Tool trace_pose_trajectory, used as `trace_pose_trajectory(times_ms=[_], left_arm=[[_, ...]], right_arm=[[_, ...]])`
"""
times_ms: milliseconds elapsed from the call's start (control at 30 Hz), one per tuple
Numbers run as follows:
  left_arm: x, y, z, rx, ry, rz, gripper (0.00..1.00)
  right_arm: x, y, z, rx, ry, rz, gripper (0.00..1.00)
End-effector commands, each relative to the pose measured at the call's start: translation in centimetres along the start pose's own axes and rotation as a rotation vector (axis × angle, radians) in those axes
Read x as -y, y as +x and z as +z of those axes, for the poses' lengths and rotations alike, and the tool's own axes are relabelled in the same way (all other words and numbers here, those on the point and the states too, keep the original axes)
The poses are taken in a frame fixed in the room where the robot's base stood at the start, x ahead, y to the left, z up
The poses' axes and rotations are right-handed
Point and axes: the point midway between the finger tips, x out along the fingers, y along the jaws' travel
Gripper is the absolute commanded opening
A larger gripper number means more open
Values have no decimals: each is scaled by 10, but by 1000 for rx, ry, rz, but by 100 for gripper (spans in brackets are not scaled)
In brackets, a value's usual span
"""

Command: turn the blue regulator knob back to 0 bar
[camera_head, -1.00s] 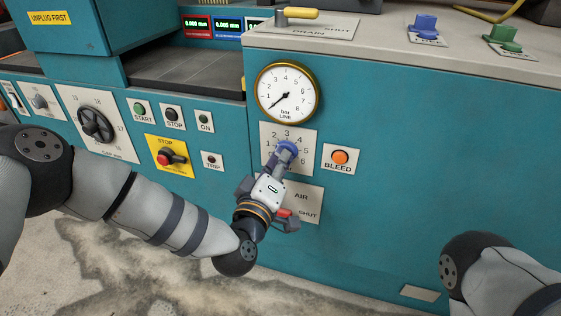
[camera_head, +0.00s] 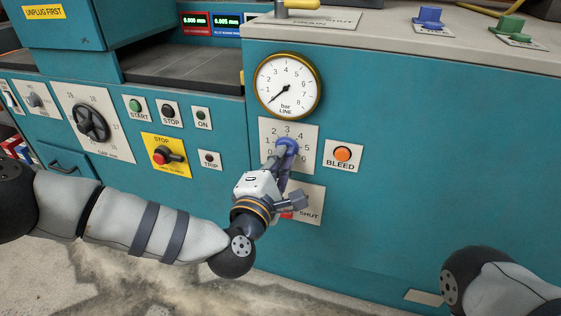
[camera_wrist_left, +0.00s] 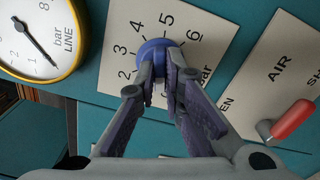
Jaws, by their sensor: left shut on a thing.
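The blue regulator knob (camera_head: 287,147) sits on a white dial plate (camera_head: 308,132) numbered in bar. My left gripper (camera_head: 282,155) reaches up to it from below and is shut on it. In the left wrist view the two fingers of the left gripper (camera_wrist_left: 163,88) press on both sides of the blue knob (camera_wrist_left: 157,58). The fingers hide part of the knob and of the scale, so I cannot tell its exact setting. Above, the line pressure gauge (camera_head: 287,86) has its needle at the lower left, below the 1. My right gripper is out of view.
Right of the dial is the orange BLEED button (camera_head: 342,154). Below is the AIR plate (camera_head: 308,211) with a red lever (camera_wrist_left: 292,121), close to my left gripper. Left are the yellow STOP plate (camera_head: 178,170) and a black handwheel (camera_head: 91,123). The teal panel at right is clear.

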Motion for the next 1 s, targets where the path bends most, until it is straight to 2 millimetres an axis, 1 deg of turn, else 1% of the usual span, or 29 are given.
trace_pose_trajectory(times_ms=[200, 400, 967, 1000], left_arm=[[1, 0, -1, -1, -117, -1, 0], [1, 0, -1, -1, -179, 0, 0], [0, 0, 0, -1, -207, 0, 0], [0, 0, 0, -1, -207, 0, 14]], right_arm=[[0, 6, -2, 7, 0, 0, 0], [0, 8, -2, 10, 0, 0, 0], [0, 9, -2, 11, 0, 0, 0], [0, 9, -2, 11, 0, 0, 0]])
